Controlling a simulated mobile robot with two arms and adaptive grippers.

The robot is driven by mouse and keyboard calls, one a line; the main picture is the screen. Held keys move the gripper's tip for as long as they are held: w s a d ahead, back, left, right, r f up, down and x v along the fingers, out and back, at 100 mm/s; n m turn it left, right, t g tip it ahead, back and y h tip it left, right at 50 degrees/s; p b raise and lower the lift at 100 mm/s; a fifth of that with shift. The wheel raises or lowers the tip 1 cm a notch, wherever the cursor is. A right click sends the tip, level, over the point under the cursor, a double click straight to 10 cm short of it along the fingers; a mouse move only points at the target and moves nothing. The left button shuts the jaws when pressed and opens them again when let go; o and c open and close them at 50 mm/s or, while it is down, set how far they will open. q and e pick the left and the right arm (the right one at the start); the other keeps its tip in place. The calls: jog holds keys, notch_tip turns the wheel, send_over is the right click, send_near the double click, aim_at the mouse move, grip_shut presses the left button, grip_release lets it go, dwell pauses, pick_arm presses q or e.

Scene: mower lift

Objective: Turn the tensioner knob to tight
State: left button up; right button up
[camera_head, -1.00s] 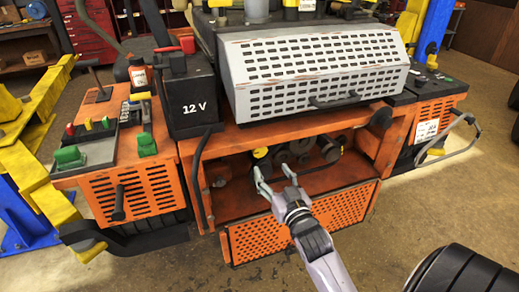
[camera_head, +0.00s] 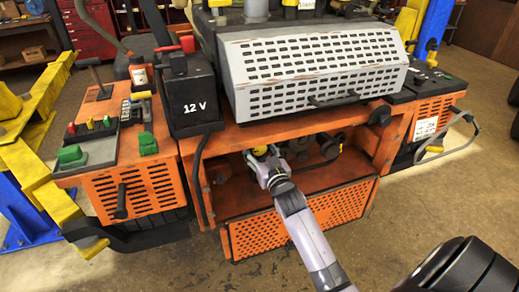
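A small knob with a yellow face (camera_head: 260,151) sits inside the open orange bay of the mower, near its left side. I take it for the tensioner knob; its marking is too small to read. My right gripper (camera_head: 262,156) is at this knob, its fingers to either side of it. They partly hide the knob, and I cannot tell whether they touch or grip it. My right arm reaches in from the bottom right. My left gripper is not in view.
Dark pulleys (camera_head: 328,147) sit right of the knob. The orange frame bar (camera_head: 290,130) runs above the bay, and a perforated orange panel (camera_head: 300,215) hangs below. A black 12 V battery (camera_head: 192,100) stands upper left, beside a grey perforated cover (camera_head: 315,70).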

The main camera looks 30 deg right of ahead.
grip_shut()
dwell(0.5)
